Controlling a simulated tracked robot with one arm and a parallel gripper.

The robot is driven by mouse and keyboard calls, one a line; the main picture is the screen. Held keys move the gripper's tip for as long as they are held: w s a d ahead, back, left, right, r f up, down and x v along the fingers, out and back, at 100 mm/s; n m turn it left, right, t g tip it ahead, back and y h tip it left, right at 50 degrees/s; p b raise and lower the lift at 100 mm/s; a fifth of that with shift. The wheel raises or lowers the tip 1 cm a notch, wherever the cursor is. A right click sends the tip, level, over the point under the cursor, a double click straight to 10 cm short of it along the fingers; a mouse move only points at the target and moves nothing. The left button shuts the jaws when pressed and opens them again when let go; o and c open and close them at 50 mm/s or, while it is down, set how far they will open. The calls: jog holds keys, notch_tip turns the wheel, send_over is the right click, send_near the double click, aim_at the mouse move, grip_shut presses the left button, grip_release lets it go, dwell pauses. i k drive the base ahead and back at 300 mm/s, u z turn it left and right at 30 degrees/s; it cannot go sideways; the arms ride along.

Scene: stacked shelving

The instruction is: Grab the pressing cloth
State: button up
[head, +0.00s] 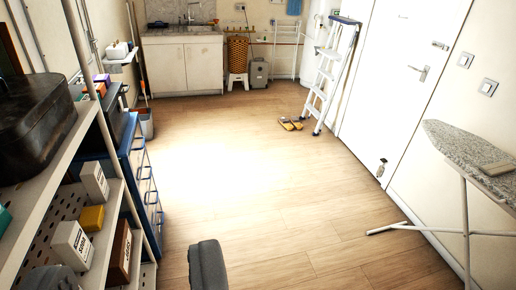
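A small flat brown-grey folded piece (497,168) lies on the ironing board (465,142) at the right edge. It looks like the pressing cloth, but it is small and I cannot be sure. The board has a speckled grey cover and white legs. A dark grey rounded part (208,266) rises at the bottom centre and seems to be my gripper, seen over bare floor. It is well to the left of the board and apart from it. Its fingertips cannot be made out, and nothing held shows.
A shelf rack (128,217) with boxes and a black case (33,122) stands close on the left. A white stepladder (329,75) and brown slippers (291,124) are by the door (405,75). A sink cabinet (183,65) is at the back. The middle floor is clear.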

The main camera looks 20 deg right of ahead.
aim_at(498, 169)
jog(key=z, duration=0.3)
jog(key=i, duration=1.3)
jog(key=z, duration=1.15)
jog(key=i, duration=1.05)
jog(key=z, duration=1.15)
jog(key=i, duration=0.9)
jog(key=z, duration=0.35)
